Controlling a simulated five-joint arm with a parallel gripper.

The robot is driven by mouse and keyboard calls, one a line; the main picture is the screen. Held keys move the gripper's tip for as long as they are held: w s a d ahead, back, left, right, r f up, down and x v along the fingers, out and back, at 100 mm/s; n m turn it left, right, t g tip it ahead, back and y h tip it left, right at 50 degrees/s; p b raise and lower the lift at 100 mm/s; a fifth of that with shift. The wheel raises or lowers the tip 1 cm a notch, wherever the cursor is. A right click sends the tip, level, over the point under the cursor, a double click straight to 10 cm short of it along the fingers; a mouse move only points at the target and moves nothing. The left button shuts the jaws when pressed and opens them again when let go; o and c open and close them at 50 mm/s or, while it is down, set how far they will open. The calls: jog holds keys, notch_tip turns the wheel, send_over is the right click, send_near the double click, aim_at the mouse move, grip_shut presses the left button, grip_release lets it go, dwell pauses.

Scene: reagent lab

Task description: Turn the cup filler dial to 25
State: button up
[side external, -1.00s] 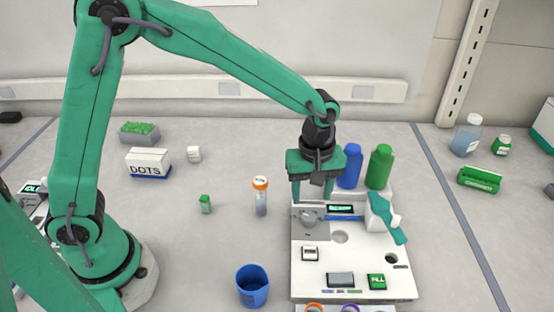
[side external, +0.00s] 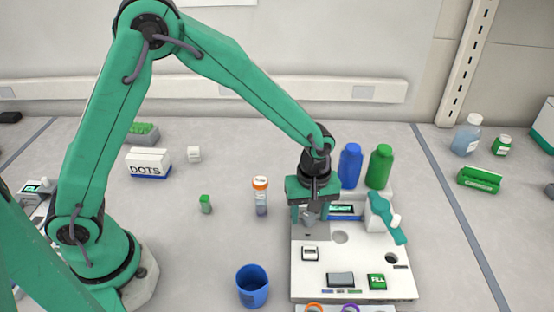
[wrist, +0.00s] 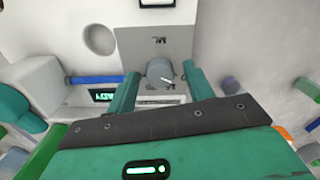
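The cup filler (side external: 365,260) is a white machine with a grey panel at its back left. Its dial (wrist: 160,74) is a grey knob with a light pointer line, on the panel marked "ML". In the side view the dial is largely hidden behind my gripper (side external: 310,217). In the wrist view my gripper (wrist: 161,70) is open, its green fingers on either side of the dial with their tips at about its level. Gaps show beside the knob; I cannot tell whether either finger touches it. The lit display (side external: 342,210) is partly covered, and its number is unreadable.
A green-handled lever (side external: 388,218) stands right of the display. Blue (side external: 350,166) and green (side external: 379,167) bottles stand behind the filler. An orange-capped vial (side external: 261,196) and a blue cup (side external: 252,286) stand to its left. A green FILL button (side external: 377,281) is at front right.

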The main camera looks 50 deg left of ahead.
jog(key=c, duration=0.9)
jog(key=shift+c, duration=0.2)
jog(key=shift+m, duration=0.3)
jog(key=m, duration=0.9)
jog(key=shift+m, duration=0.3)
jog(key=m, duration=1.3)
